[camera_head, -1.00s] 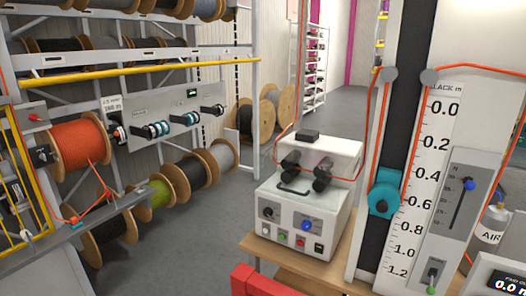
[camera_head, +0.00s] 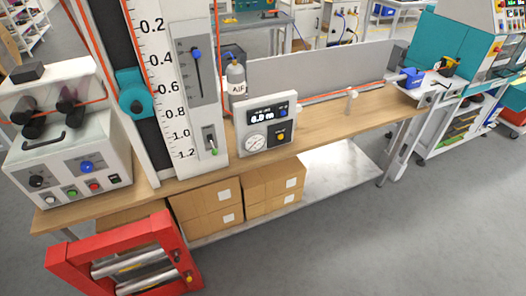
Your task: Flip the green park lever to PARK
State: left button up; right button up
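The green park lever (camera_head: 214,151) is a small green-tipped lever on a grey plate, low on the white slack-scale column. Any PARK lettering is too small to read. Neither of my grippers is in view, and nothing touches the lever.
A blue-knobbed slider (camera_head: 196,53) is above the lever. A white gauge box (camera_head: 266,123) stands right of it on the wooden bench (camera_head: 340,122). A grey control box (camera_head: 68,150) is at left. A red roller frame (camera_head: 125,255) stands in front. Grey floor is clear at right.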

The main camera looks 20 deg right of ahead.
aim_at(215, 151)
jog(key=u, duration=0.7)
jog(key=i, duration=0.5)
jog(key=z, duration=2.2)
